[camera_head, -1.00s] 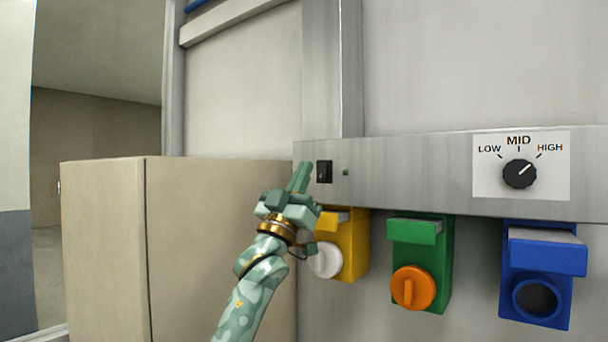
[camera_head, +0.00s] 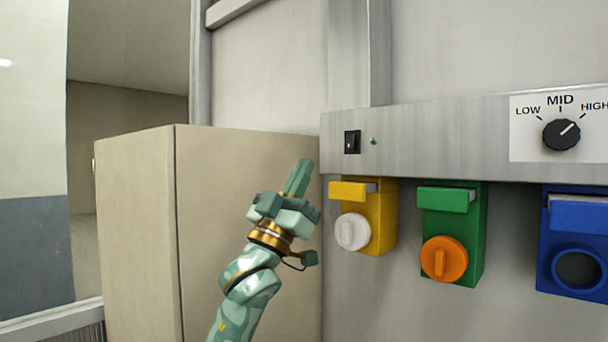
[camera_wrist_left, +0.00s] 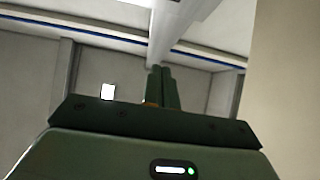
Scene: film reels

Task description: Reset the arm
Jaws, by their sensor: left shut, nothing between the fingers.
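My left arm rises from the bottom of the head view, with its left gripper (camera_head: 301,178) pointing up in front of the beige cabinet. The gripper's fingers are together with nothing between them. It is apart from the black rocker switch (camera_head: 352,141) on the metal panel to its right. In the left wrist view the closed fingers (camera_wrist_left: 162,84) point up toward the ceiling and touch nothing visible. My right gripper is not in any view.
The beige cabinet (camera_head: 140,230) stands at the left. Right of the gripper, a yellow box (camera_head: 383,220) with a white knob, a green box (camera_head: 470,255) with an orange knob, and a blue box (camera_head: 553,270) with a round opening hang below the panel. A dial (camera_head: 562,134) points toward HIGH.

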